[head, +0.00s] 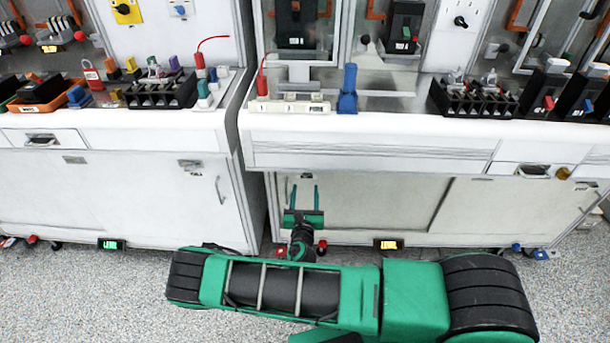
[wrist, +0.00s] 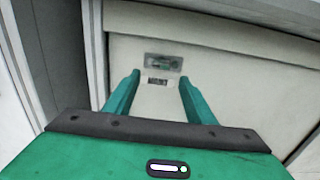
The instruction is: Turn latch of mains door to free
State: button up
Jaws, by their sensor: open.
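My gripper (head: 303,194) is open and empty in front of the pale cabinet door (head: 385,205) below the white counter. In the wrist view my gripper (wrist: 160,78) points at the same door (wrist: 245,95), its two green fingers apart. A small grey metal latch plate (wrist: 163,62) sits on the door just beyond the fingertips, between them in the picture. A dark-lettered label (wrist: 157,81) lies just below it; its text is hard to read. The fingers do not visibly touch the latch. Its exact turn position is too small to tell.
The counter (head: 400,127) overhangs the door. A blue clamp-like part (head: 348,90) and a black terminal block (head: 470,100) stand on it. A neighbouring cabinet (head: 110,190) stands close on the left, with a narrow gap. A lit level display (head: 388,244) is near the floor.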

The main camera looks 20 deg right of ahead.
jog(key=x, duration=0.8)
jog(key=shift+w, duration=0.4)
jog(key=shift+d, duration=0.1)
jog(key=c, duration=1)
